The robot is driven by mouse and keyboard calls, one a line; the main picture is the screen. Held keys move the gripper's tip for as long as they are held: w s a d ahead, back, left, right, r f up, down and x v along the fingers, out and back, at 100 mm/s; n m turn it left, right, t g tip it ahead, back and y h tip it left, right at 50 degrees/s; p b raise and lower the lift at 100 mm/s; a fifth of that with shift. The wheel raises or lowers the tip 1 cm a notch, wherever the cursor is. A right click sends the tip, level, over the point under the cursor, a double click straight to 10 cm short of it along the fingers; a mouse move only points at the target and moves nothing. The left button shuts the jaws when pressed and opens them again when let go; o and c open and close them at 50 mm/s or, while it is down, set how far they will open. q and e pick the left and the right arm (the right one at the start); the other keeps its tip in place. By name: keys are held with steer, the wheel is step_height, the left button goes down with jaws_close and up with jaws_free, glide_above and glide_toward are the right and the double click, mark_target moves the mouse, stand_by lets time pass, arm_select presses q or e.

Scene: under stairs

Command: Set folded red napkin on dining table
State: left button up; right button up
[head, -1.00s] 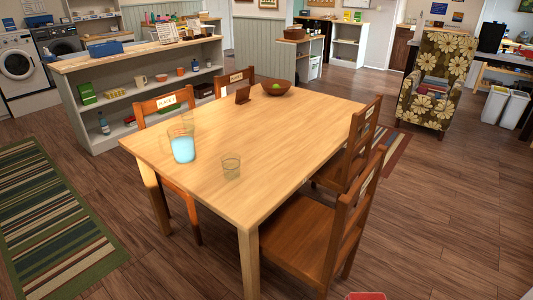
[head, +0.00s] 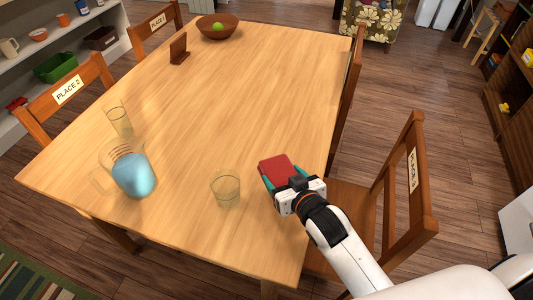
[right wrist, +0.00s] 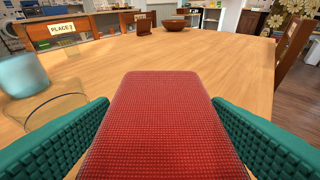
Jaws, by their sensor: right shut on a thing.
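The folded red napkin (head: 278,169) is held between the teal fingers of my right gripper (head: 284,178), over the near right part of the wooden dining table (head: 225,95). In the right wrist view the red napkin (right wrist: 162,125) fills the middle, flat and level, with a teal finger at each side. The table top (right wrist: 120,58) spreads out beyond it. I cannot tell whether the napkin touches the table. My left gripper is not in view.
A clear glass (head: 226,190) stands left of the napkin. A pitcher with blue liquid (head: 132,174) and another glass (head: 118,118) stand further left. A bowl (head: 217,27) and small brown stand (head: 179,49) are at the far end. A chair (head: 395,190) is at right. The table's middle is clear.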

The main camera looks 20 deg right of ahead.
mark_target(274, 156)
steer(key=shift+n+y, duration=0.3)
steer(key=w, duration=0.5)
steer(key=w+r, duration=0.1)
steer(key=w, duration=0.1)
steer(key=shift+w+a, duration=0.2)
steer(key=shift+w, duration=0.1)
steer(key=w+f, duration=0.2)
steer(key=f, duration=0.1)
steer(key=w+f, duration=0.1)
steer(key=w, duration=0.1)
steer(key=shift+w+d+f+b, duration=0.1)
steer(key=shift+d+f+b, duration=0.1)
steer(key=shift+d+b, duration=0.15)
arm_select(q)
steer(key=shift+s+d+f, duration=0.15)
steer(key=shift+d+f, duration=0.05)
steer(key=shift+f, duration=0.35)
arm_select(e)
steer(key=shift+f, duration=1.9)
steer(key=shift+f, duration=0.1)
steer(key=o, duration=1.4)
